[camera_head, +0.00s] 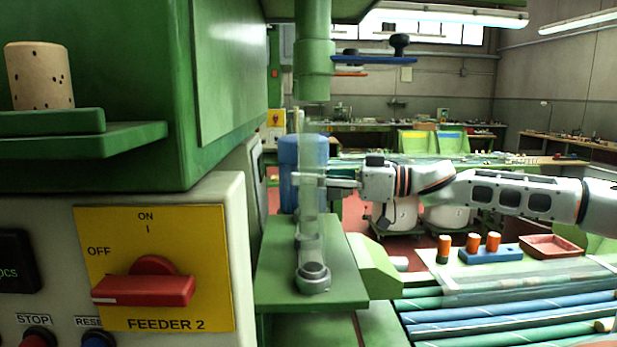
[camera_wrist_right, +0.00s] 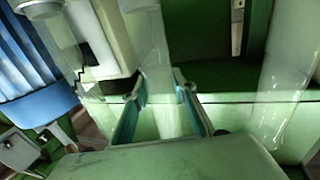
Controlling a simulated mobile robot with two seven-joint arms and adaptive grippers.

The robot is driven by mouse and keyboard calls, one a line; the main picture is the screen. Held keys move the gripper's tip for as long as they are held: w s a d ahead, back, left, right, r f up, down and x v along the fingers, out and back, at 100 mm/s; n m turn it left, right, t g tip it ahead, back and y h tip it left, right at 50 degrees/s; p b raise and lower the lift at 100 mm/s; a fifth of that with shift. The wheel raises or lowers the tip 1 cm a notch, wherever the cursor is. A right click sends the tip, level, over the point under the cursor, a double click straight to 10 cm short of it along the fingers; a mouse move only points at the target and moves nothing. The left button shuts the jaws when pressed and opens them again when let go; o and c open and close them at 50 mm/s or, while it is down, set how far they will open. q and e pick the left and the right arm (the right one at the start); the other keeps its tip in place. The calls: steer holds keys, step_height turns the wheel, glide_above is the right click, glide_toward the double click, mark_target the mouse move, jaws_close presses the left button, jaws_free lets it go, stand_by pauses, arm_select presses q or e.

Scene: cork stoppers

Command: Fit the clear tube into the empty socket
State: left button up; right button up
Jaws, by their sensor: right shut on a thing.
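A clear tube (camera_head: 312,215) stands roughly upright above a ring-shaped socket (camera_head: 314,284) on the green platform. Its lower end overlaps the ring; I cannot tell whether it is seated. Clear outlines overlap here, so a second tube may stand behind. My right gripper (camera_head: 322,180) comes in from the right at mid-height of the tube and is shut on a clear tube. In the right wrist view, the fingers (camera_wrist_right: 160,105) have teal pads with clear material between them. Another clear tube (camera_wrist_right: 285,90) stands apart at the right. My left gripper is not in view.
A green cylinder (camera_head: 313,70) hangs over the platform (camera_head: 275,285). A blue container (camera_head: 289,165) stands behind the tube. A cork stopper (camera_head: 40,76) sits on a green ledge at the left, above the feeder panel (camera_head: 190,240). Rollers (camera_head: 510,320) lie at lower right.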

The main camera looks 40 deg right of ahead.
steer(key=shift+f, duration=1.35)
stand_by(1.5)
steer(key=o, duration=1.2)
steer(key=shift+s+d, duration=0.15)
steer(key=shift+d, duration=0.05)
steer(key=shift+s+d+r, duration=0.1)
steer(key=shift+s+d, duration=0.15)
steer(key=shift+s, duration=0.1)
steer(key=shift+v, duration=5.35)
